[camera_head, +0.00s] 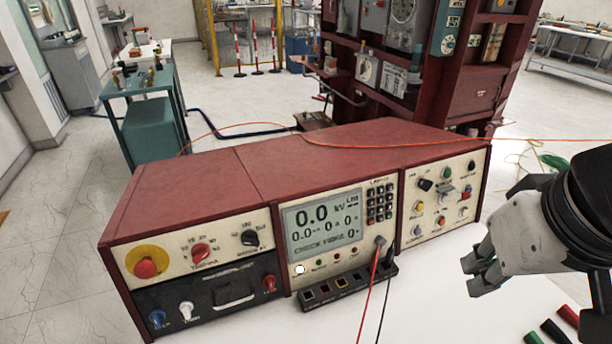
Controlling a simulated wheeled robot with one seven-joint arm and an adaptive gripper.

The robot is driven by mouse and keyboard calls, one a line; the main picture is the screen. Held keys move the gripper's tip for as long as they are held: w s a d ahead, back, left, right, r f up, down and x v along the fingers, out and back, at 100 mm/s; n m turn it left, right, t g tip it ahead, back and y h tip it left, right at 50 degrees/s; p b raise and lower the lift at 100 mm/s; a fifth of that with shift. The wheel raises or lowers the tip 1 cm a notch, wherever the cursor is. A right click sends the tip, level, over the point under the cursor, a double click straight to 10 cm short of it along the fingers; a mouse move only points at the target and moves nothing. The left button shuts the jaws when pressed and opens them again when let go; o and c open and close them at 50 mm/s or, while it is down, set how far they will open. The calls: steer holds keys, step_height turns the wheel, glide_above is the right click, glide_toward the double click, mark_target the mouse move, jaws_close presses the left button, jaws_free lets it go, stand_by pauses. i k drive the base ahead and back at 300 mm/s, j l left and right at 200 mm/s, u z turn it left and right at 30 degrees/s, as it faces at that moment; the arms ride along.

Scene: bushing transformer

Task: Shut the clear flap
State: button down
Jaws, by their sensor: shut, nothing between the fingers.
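The red instrument cabinet (330,165) stands on a white table, its front panels facing me. Its right panel (446,195) carries several coloured knobs and buttons. A small pale, see-through-looking piece (445,189) juts out near the middle of that panel. It may be the clear flap, but it is too small to tell its hinge or how far it stands open. My gripper (477,277) is at the right, in front of and below the right panel. It is shut and empty, apart from the panel in the picture.
Red and black leads plug into the cabinet's middle front (378,245) and hang down. Red, black and green rods (555,330) lie at the lower right. An orange cable (400,145) crosses the cabinet top. The white table (440,310) is bare below the right panel.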

mark_target(465, 195)
steer(key=k+j+z, duration=0.1)
steer(key=j, duration=0.3)
steer(key=k+j+z, duration=0.1)
steer(key=j, duration=0.3)
steer(key=k+j+z, duration=0.1)
steer(key=k+j, duration=0.15)
steer(key=j, duration=0.15)
steer(key=k+j, duration=0.15)
steer(key=j, duration=0.25)
steer(key=k+j+z, duration=0.15)
steer(key=j, duration=0.2)
steer(key=k+j+z, duration=0.1)
steer(key=j, duration=0.25)
steer(key=k+j+z, duration=0.15)
steer(key=z, duration=0.25)
steer(key=k+j+z, duration=0.35)
steer(key=k+z, duration=0.1)
steer(key=z, duration=0.3)
steer(key=i+l+z, duration=0.25)
steer(key=i, duration=0.35)
steer(key=i+z, duration=0.3)
steer(key=i, duration=4.1)
steer(key=i+u, duration=0.4)
steer(key=i, duration=0.15)
steer(key=i+l+u, duration=0.4)
steer(key=i, duration=0.15)
steer(key=j+u, duration=0.1)
steer(key=u, duration=3.6)
